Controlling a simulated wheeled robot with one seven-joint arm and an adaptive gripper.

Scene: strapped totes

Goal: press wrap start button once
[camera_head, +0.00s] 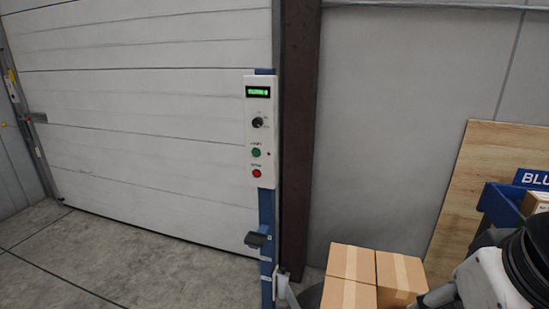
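A white control panel (260,130) is mounted on a blue post (266,215) near the middle of the view. It has a lit green display (258,92) at the top and a black rotary knob (258,122) below it. Under the knob are a green button (256,153) and a red button (257,173), one above the other. Their small labels are too blurred to read. Part of my arm shows at the lower right, well apart from the panel. My gripper is not in view.
Taped cardboard boxes (351,264) stand at the lower right. A blue bin (497,204) and a leaning wooden board (483,165) are at the right. A black bracket (257,240) juts from the post. The floor (110,262) at the left is clear before the white door (140,110).

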